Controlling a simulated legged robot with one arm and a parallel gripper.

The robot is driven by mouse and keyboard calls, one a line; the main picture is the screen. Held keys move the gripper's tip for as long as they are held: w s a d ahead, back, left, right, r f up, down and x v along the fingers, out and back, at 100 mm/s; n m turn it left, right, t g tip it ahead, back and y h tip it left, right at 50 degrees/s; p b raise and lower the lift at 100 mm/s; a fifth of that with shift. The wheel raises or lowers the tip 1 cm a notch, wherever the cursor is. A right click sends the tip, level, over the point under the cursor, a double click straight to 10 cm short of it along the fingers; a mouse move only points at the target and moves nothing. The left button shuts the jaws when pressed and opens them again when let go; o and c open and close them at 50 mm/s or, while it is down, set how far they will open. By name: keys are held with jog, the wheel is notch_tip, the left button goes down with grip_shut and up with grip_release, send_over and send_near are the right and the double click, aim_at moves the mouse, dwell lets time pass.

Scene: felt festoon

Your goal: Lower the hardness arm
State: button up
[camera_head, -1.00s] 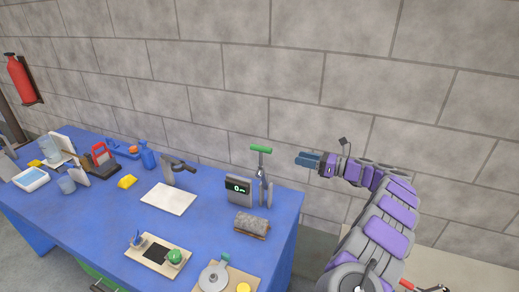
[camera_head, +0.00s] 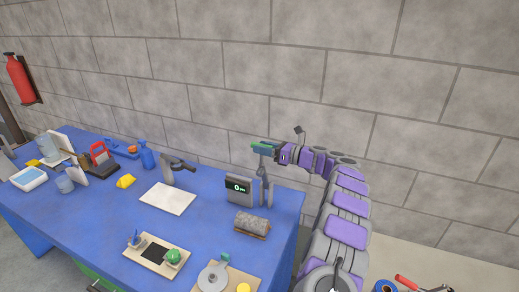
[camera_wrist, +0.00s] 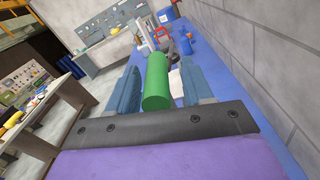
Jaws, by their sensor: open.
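The hardness arm's green handle (camera_head: 262,151) stands on top of its grey stand at the right end of the blue table. The stand's grey post (camera_head: 265,185) rises beside a grey box with a lit display (camera_head: 239,190). My gripper (camera_head: 264,147) is open and reaches from the right at the handle's height. In the wrist view the green handle (camera_wrist: 157,82) lies lengthwise between the blue fingers of my gripper (camera_wrist: 159,72). A gap shows on its right; the left gap is narrower. The handle hides part of the view beyond.
A grey block (camera_head: 252,222) lies on the table in front of the tester. A white sheet (camera_head: 167,198) and a board with a green knob (camera_head: 157,255) lie to the left. A block wall (camera_head: 420,130) stands close behind.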

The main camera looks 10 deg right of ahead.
jog(key=shift+x, duration=0.85)
jog(key=shift+r, duration=0.1)
grip_shut()
